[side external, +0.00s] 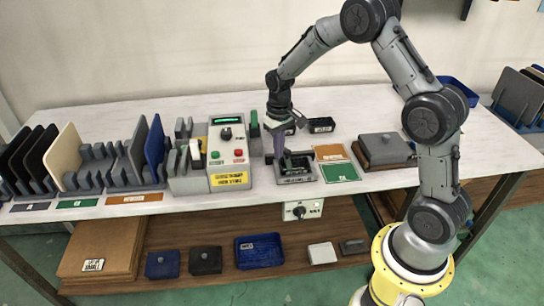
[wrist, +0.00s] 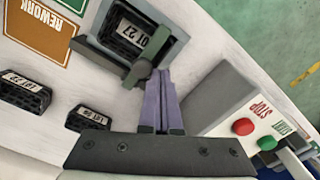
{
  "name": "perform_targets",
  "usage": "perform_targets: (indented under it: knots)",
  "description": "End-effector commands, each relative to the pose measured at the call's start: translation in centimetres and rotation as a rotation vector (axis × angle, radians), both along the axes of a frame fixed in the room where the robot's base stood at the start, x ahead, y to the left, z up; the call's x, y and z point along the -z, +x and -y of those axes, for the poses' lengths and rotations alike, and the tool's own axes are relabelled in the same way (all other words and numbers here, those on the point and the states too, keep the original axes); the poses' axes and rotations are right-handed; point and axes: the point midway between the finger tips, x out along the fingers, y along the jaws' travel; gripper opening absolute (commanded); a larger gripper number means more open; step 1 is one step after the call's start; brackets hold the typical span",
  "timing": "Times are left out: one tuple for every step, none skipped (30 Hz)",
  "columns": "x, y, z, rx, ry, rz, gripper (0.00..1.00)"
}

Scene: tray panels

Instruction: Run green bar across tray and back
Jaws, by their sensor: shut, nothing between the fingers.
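The green bar (wrist: 140,65) lies over a black tray marked LOT 27 (wrist: 131,33) in the wrist view. The tray sits in a grey holder (wrist: 177,45). In the side view the green bar (side external: 288,160) is small and partly hidden by my gripper, above the grey holder (side external: 311,171). My gripper (wrist: 155,74) has purple fingers, shut with nothing between them. The fingertips point down beside the bar, very close to it; I cannot tell whether they touch. My gripper also shows at the holder's left side in the side view (side external: 279,156).
A control box (side external: 222,160) with red and green buttons stands close left of my gripper. Two black trays (side external: 321,125) (wrist: 26,95) lie behind the holder. Orange (side external: 329,152) and green (side external: 340,172) cards lie to its right. Racks of panels (side external: 88,165) stand at the left.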

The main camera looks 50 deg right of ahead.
Motion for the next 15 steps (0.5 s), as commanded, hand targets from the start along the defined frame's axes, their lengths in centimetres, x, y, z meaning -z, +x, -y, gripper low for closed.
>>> perform_targets:
  knots:
    - [0.0, -0.2, 0.2, 0.0, 0.0, -0.001, 0.0]
    - [0.0, -0.3, 0.2, 0.0, 0.0, -0.001, 0.0]
    - [0.0, -0.4, 0.3, 0.0, 0.001, -0.002, 0.0]
    - [0.0, -0.5, 0.4, 0.0, 0.001, -0.002, 0.0]
    - [0.0, -0.5, 0.5, 0.0, 0.001, -0.002, 0.0]
    - [0.0, -0.6, 0.6, 0.001, 0.001, -0.002, 0.0]
    - [0.0, -0.7, 0.7, 0.001, 0.001, -0.002, 0.0]
    - [0.0, -0.8, 0.8, 0.002, 0.0, -0.001, 0.0]
    - [0.0, -0.9, 0.9, 0.002, 0.0, -0.001, 0.0]
    - [0.0, -1.0, 1.0, 0.002, 0.0, -0.001, 0.0]
    - [0.0, -1.0, 1.0, 0.002, 0.0, -0.001, 0.0]
    - [0.0, -1.1, 1.1, 0.001, 0.0, -0.001, 0.0]
    - [0.0, -1.2, 1.2, 0.001, 0.0, -0.001, 0.0]
    - [0.0, -1.3, 1.3, 0.0, 0.0, -0.001, 0.0]
    - [0.0, -1.4, 1.4, 0.0, 0.001, -0.002, 0.0]
